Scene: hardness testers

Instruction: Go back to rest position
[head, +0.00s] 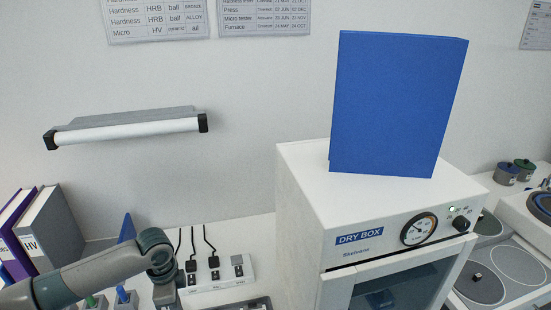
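My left arm (90,277) reaches in from the lower left and bends downward near the power strip. Its fingers do not show in the head view, so what they hold, if anything, is hidden. My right arm and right gripper are not in view. A white dry box (300,210) with a dial and a glass door stands right of the arm, clear of it. A large blue box-like thing (395,105) stands upright on top of the dry box.
A power strip (233,270) with black plugs lies just right of my arm. Binders (48,232) stand at the left. A lamp (128,130) is fixed to the wall above. Round-topped equipment (518,262) and small lidded pots (507,174) are at the right.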

